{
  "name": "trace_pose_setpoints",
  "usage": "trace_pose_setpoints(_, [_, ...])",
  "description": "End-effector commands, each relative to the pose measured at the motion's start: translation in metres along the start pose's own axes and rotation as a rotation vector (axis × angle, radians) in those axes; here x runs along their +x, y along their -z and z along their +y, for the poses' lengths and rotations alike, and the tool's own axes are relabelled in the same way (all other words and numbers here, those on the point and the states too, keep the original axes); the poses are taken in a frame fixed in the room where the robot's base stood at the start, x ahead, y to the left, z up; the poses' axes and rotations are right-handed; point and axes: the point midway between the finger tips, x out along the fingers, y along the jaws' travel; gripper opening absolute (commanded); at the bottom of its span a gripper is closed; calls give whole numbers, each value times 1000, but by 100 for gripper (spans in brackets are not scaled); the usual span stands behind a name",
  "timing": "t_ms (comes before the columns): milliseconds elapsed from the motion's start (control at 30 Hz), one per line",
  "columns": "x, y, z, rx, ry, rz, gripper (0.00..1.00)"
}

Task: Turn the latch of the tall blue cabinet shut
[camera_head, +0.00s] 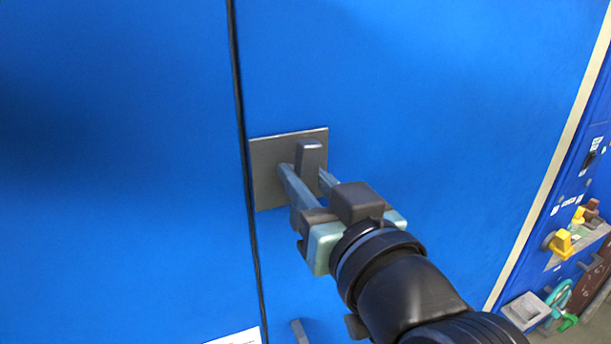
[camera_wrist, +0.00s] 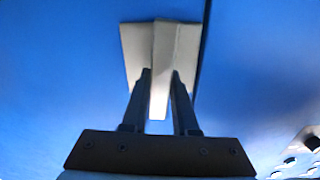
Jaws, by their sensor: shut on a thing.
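The tall blue cabinet (camera_head: 430,90) fills most of the head view, with a dark vertical seam between its two door faces. A grey latch plate (camera_head: 268,160) sits just right of the seam. The grey latch handle (camera_head: 309,158) stands out from the plate and looks about upright in the head view. My gripper (camera_head: 308,180) is at the handle, with one finger on each side of it. In the wrist view the latch handle (camera_wrist: 160,75) lies between the two fingers of my gripper (camera_wrist: 160,85), in front of the plate (camera_wrist: 136,50). The fingers are shut on the handle, and their tips hide part of it.
At the right, beyond a pale edge strip (camera_head: 550,180), a blue panel carries yellow knobs (camera_head: 562,243), a grey box (camera_head: 525,310) and a teal wheel (camera_head: 558,296). A small grey bar (camera_head: 299,331) shows low on the cabinet. The door around the latch is flat and clear.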

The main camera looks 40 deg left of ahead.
Motion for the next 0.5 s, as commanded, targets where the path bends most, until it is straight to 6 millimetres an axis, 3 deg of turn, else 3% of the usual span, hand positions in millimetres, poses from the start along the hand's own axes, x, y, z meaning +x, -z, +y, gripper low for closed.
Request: trace_pose_setpoints(500, [0, 0, -1, -119, 0, 0, 0])
